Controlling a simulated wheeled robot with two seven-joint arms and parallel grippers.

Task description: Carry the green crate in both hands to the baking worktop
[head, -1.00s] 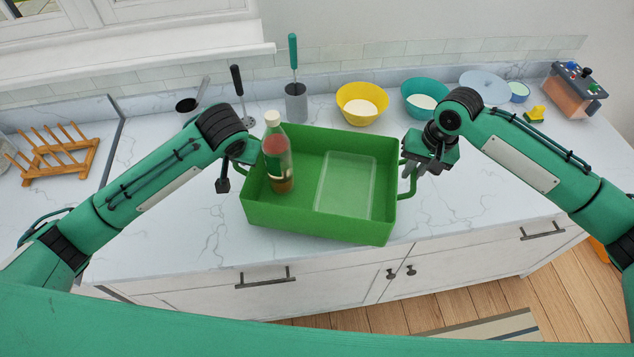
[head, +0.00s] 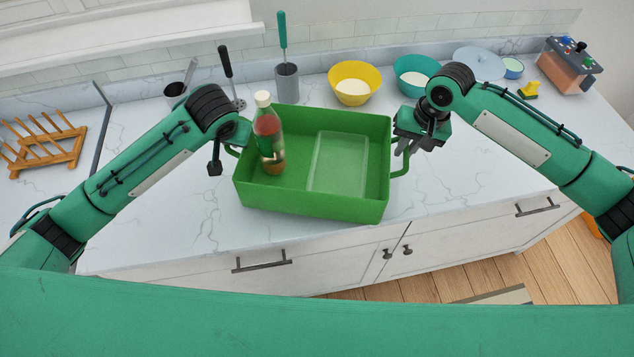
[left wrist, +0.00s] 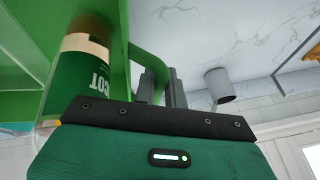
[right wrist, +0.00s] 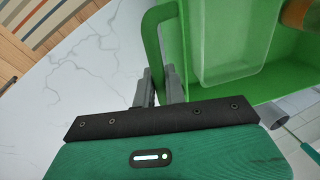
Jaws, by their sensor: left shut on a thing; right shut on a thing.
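The green crate (head: 310,200) is over the white marble worktop (head: 190,225), with a handle at each end. It holds a bottle (head: 267,135) with a cream cap at its left end and a clear rectangular container (head: 340,162) to the right. My left gripper (head: 232,147) is shut on the left handle, which shows in the left wrist view (left wrist: 150,66). My right gripper (head: 403,148) is shut on the right handle, seen in the right wrist view (right wrist: 152,40). I cannot tell whether the crate's underside touches the worktop.
Behind the crate stand a yellow bowl (head: 355,85), a teal bowl (head: 413,72) and a grey utensil holder (head: 287,82). A wooden rack (head: 45,145) is at the left, and a box with knobs (head: 566,68) at the far right.

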